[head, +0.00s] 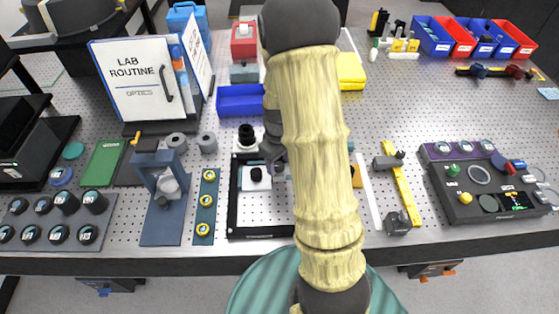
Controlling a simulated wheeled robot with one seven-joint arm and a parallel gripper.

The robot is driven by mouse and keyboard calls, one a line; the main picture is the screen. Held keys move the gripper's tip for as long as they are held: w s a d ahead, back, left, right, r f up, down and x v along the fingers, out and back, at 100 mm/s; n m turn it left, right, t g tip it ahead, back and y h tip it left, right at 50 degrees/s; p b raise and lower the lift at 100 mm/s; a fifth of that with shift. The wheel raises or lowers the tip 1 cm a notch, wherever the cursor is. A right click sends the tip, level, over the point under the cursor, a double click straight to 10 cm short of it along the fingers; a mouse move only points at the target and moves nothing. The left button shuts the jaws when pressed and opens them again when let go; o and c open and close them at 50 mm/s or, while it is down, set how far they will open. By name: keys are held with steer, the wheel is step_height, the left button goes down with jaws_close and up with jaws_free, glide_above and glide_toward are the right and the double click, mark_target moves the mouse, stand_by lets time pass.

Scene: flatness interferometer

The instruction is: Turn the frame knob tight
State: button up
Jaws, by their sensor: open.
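A small black knob (256,174) stands on the pale plate. I cannot tell for certain that this is the frame knob. My arm crosses the picture and hides the right part of the frame. My gripper (277,164) shows only in part, dark grey beside the arm, a little right of the knob and apart from it in the picture. It is open; its fingertips are mostly hidden, and nothing is seen between them.
A blue-grey upright stand (152,233) and a strip with several yellow-ringed parts (204,228) are left of the frame. A black knob on a base (246,137) stands behind it. A yellow rail (401,188) and a dark control box (470,213) are at right.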

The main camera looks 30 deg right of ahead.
steer(key=shift+f, duration=0.35)
steer(key=c, duration=0.9)
steer(key=shift+d, duration=0.15)
steer(key=shift+c, duration=0.3)
